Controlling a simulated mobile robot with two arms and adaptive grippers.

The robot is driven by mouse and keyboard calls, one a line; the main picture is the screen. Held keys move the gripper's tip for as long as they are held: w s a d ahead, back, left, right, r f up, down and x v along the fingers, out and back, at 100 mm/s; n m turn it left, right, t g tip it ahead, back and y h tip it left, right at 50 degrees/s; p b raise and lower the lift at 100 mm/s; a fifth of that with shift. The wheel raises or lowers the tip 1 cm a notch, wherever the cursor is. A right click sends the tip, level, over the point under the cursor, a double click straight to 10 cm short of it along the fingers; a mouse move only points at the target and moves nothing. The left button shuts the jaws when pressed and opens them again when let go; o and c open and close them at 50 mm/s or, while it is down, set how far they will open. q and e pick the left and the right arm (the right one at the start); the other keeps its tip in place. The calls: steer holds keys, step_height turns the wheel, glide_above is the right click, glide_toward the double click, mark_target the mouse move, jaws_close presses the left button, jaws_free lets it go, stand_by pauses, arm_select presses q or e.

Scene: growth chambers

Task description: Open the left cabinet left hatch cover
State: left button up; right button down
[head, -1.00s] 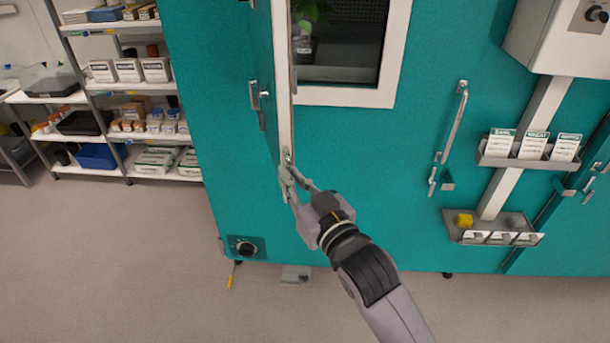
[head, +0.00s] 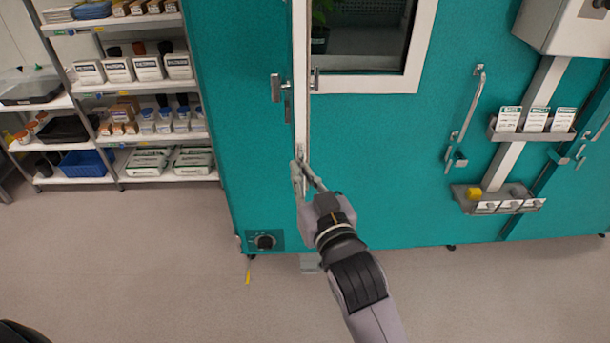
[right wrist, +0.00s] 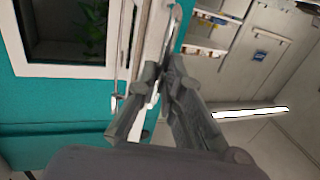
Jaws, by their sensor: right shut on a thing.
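The teal left cabinet (head: 400,160) fills the middle of the head view. Its left hatch cover (head: 301,60) stands out from the cabinet front, seen nearly edge-on as a pale upright strip left of a white-framed window. A latch (head: 276,88) shows beside the strip. My right gripper (head: 303,172) is at the lower part of this edge, shut on a metal handle. The right wrist view shows its fingers (right wrist: 166,75) closed around a thin metal bar (right wrist: 174,30); the fingers hide the contact. My left gripper is not in view.
A shelf rack (head: 130,100) with boxes and bottles stands at the left. Another long handle (head: 468,115) and a small tray (head: 500,203) are at the right. The floor (head: 150,260) in front is mostly clear.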

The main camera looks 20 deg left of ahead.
steer(key=shift+w+d+r, duration=0.1)
steer(key=shift+d+r, duration=0.05)
steer(key=shift+r, duration=0.2)
steer(key=c, duration=2.2)
jaws_free()
steer(key=o, duration=0.5)
steer(key=shift+w+a+f, duration=0.15)
steer(key=shift+a+f, duration=0.05)
steer(key=shift+f, duration=0.1)
steer(key=v, duration=1.2)
steer(key=shift+d, duration=0.15)
steer(key=shift+c, duration=0.5)
